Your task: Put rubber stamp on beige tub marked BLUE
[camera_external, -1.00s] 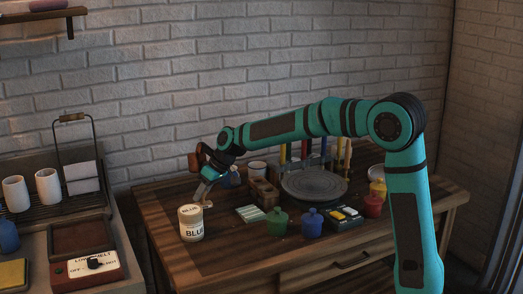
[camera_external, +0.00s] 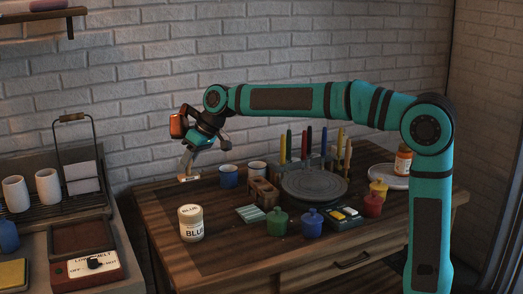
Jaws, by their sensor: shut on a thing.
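The beige tub marked BLUE (camera_external: 191,224) stands upright at the left front of the wooden table, its lid on. My gripper (camera_external: 188,173) is in the air above and behind the tub, pointing down. It is shut on a small pale block, which looks like the rubber stamp (camera_external: 188,178). The stamp is held clear of the table and apart from the tub's lid. Most of the stamp is hidden between the fingers.
A blue mug (camera_external: 228,176) and a pale mug (camera_external: 257,171) stand right of my gripper. A wooden block holder (camera_external: 262,193), a grey turntable (camera_external: 314,184), green (camera_external: 277,222) and blue (camera_external: 312,223) jars and a paint box (camera_external: 345,216) fill the middle. The table's left end is mostly clear.

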